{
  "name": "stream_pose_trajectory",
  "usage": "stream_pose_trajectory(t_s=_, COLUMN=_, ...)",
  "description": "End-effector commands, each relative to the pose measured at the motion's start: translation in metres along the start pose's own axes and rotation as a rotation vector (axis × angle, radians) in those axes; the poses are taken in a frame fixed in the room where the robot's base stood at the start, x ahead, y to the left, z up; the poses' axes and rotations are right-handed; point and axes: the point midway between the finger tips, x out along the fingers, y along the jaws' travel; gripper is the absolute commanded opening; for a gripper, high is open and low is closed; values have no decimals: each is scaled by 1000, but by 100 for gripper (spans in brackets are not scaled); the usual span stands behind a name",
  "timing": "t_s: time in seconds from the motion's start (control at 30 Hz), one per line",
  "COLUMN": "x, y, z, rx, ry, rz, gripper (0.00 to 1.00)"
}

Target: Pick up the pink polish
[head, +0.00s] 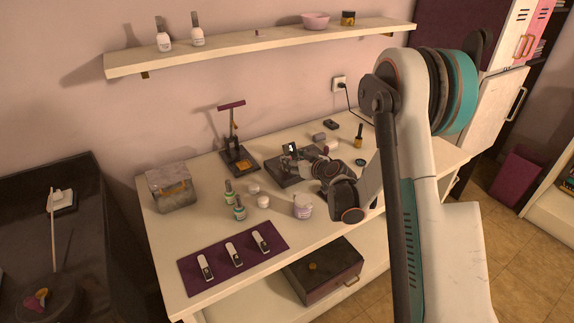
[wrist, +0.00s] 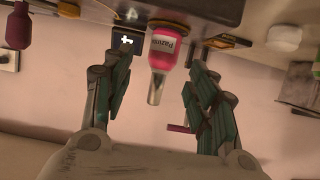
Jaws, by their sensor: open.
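The pink polish (wrist: 162,52) is a bright pink bottle with a printed label and a silver cap. It is near the middle of the wrist view, its cap pointing down in that picture and its base at a dark surface. My gripper (wrist: 155,78) is open, its two green-grey fingers left and right of the bottle with visible gaps on both sides. In the head view my gripper (head: 318,170) is over the dark stand (head: 283,178) on the white table. I cannot make out the pink polish clearly there.
Green bottles (head: 229,190), a pale jar (head: 302,206), a grey box (head: 172,188) and a purple mat (head: 190,281) occupy the table's left and front. A lamp-like stand (head: 238,155) is behind. In the wrist view, a darker red bottle (wrist: 18,27) is at the left.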

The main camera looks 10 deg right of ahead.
Motion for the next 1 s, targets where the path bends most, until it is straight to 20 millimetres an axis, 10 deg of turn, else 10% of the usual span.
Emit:
stream_pose_trajectory(t_s=0.43, x=31, y=-2, z=0, rx=0, ry=0, rz=0, gripper=53)
stream_pose_trajectory(t_s=0.63, x=31, y=-2, z=0, rx=0, ry=0, rz=0, gripper=7)
stream_pose_trajectory(t_s=1.0, x=30, y=-2, z=-2, rx=0, ry=0, rz=0, gripper=1)
